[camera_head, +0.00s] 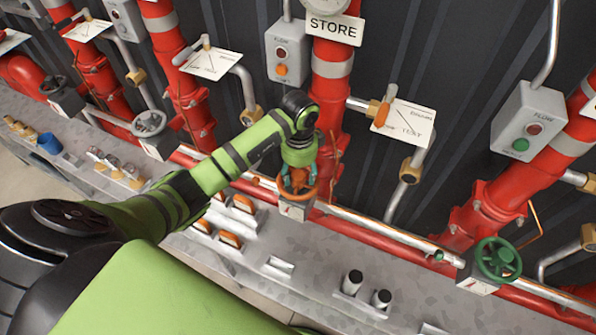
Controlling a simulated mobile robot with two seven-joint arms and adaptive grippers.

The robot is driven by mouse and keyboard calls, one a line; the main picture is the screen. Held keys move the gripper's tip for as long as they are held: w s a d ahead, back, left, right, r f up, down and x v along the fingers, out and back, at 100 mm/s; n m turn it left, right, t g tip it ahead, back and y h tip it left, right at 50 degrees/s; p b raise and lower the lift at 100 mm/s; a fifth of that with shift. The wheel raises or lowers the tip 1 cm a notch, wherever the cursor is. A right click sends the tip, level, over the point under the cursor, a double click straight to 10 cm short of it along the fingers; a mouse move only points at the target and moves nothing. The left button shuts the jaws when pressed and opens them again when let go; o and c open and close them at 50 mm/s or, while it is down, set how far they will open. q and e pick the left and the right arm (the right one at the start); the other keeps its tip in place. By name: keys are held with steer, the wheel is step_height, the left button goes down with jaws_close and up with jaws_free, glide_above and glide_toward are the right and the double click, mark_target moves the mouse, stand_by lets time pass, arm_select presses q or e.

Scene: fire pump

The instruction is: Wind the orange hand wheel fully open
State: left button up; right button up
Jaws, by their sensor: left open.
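The orange hand wheel (297,181) sits on a small box on the red pipework near the middle of the view. My left arm comes in from the left, and its gripper (298,185) reaches down onto the wheel from above. The gripper is open, with its fingers at the wheel's rim. The gripper and wrist cover part of the wheel, and I cannot tell whether the fingers touch it. My right gripper is not in view.
A green hand wheel (497,259) is at the right, and a grey hand wheel (149,124) is at the left. A red vertical pipe (331,90) under the STORE sign (334,27) stands behind my wrist. The grey bench (330,262) holds two dark-topped cylinders (352,281) and several orange-topped items (230,239).

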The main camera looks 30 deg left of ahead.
arm_select(q)
steer(key=m+b, duration=0.1)
steer(key=m, duration=0.4)
steer(key=shift+d+f, duration=0.1)
steer(key=m, duration=0.3)
steer(key=shift+d+b, duration=0.1)
steer(key=shift+b, duration=0.3)
steer(key=m+b, duration=0.1)
steer(key=m, duration=0.1)
steer(key=m+b, duration=0.1)
steer(key=m, duration=0.2)
steer(key=shift+s+f+m, duration=0.1)
steer(key=shift+s+m, duration=0.1)
steer(key=shift+m, duration=0.1)
steer(key=m+b, duration=0.1)
steer(key=m, duration=0.1)
steer(key=shift+d+m, duration=0.1)
steer(key=shift+m, duration=0.3)
steer(key=shift+s, duration=0.1)
jaws_close()
steer(key=shift+s, duration=0.1)
